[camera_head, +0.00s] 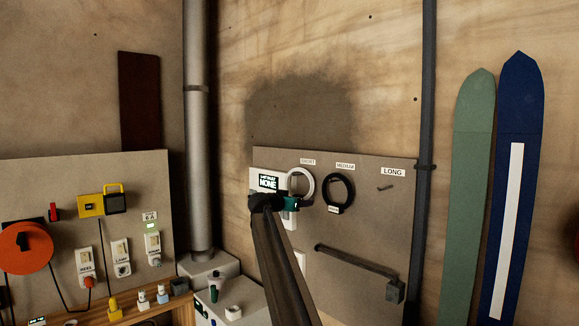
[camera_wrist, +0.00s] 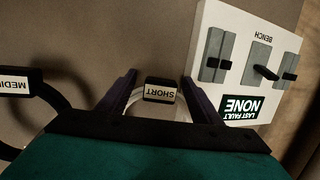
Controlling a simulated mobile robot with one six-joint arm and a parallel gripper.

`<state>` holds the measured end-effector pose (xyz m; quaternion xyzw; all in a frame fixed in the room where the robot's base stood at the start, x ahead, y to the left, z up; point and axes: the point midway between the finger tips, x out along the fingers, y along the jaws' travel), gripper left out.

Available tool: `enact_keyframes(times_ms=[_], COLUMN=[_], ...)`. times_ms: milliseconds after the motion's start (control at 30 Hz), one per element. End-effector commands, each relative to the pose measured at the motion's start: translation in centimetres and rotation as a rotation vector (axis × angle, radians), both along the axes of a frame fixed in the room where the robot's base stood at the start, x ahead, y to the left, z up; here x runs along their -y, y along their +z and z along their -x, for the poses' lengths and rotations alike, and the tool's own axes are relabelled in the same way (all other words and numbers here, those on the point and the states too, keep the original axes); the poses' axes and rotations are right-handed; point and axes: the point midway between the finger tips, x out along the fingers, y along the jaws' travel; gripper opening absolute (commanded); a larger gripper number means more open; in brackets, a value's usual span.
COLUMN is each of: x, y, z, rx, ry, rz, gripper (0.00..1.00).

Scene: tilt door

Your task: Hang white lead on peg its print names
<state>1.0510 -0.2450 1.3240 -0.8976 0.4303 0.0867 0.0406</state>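The white lead (camera_head: 301,173) is a coiled ring at the board's upper left, under a small label that looks like SHORT (camera_head: 307,162). Its lower part is hidden behind my gripper (camera_head: 292,202). In the wrist view its black tag (camera_wrist: 160,90) reads SHORT, upside down, and sits between my gripper's fingers (camera_wrist: 158,78). The fingers are open, with gaps on both sides of the tag. The peg behind the ring is hidden, so I cannot tell how it hangs. The LONG peg (camera_head: 385,188) is bare.
A black lead (camera_head: 338,179) hangs under the MEDIUM label (camera_head: 345,166), close beside the white one. A white switch panel (camera_wrist: 255,95) with a NONE display stands close on the other side. A grey bar (camera_head: 355,267) juts from the board below. Board around the LONG peg is clear.

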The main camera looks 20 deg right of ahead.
Motion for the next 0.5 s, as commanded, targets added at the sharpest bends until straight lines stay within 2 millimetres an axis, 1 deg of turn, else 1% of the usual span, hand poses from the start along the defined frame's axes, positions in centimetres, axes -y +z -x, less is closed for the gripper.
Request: enact_keyframes(times_ms=[267, 367, 500], x=[-0.3, -0.8, -1.9], y=[-0.1, 0.0, 0.1], z=[0.2, 0.6, 1.6], rx=[-0.001, -0.001, 0.000], ry=[0.000, 0.000, 0.001], rz=[-0.001, -0.001, -0.001], gripper=[0.59, 0.59, 0.59])
